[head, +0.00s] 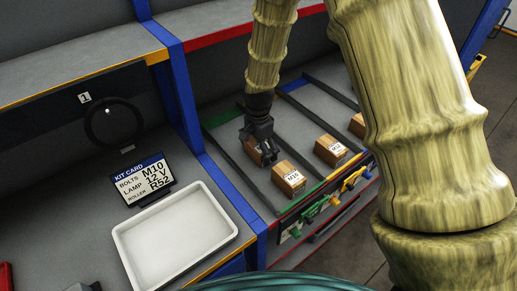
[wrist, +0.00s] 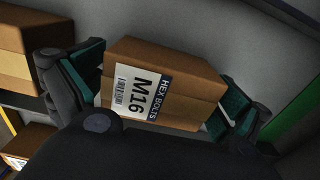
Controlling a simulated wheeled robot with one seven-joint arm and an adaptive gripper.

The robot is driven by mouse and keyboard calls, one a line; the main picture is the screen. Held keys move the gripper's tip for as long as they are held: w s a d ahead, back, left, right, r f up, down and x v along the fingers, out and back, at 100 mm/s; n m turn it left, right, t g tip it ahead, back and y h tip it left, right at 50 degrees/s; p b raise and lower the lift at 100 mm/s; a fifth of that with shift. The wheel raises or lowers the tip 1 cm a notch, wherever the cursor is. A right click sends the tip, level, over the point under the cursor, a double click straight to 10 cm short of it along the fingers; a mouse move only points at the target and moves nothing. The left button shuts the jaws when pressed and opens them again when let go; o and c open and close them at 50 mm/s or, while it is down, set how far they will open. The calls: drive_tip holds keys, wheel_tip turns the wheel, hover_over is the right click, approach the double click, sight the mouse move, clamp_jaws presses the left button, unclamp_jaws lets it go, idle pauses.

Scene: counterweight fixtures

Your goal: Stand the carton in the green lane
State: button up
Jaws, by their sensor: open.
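A brown carton labelled HEX BOLTS M16 (wrist: 165,85) sits between the two teal-padded fingers of my open gripper (wrist: 168,88) in the wrist view. In the head view my gripper (head: 262,150) is low over the shelf, at a brown carton (head: 252,151) that it partly hides. This carton is in the lane with a green strip (head: 221,118) at its back. A green strip (wrist: 298,120) also shows right of the fingers in the wrist view. Whether the pads touch the carton is unclear.
Another M16 carton (head: 289,180) stands nearer the front of the same lane. An M12 carton (head: 330,150) is in the lane to the right, by a dark divider (head: 303,157). A white tray (head: 174,235) and kit card (head: 143,180) are at left.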

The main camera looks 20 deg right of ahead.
sight(258, 144)
drive_tip(key=shift+w+r, duration=0.15)
drive_tip(key=shift+r, duration=0.15)
drive_tip(key=shift+r+b, duration=2.15)
drive_tip(key=shift+r, duration=3.7)
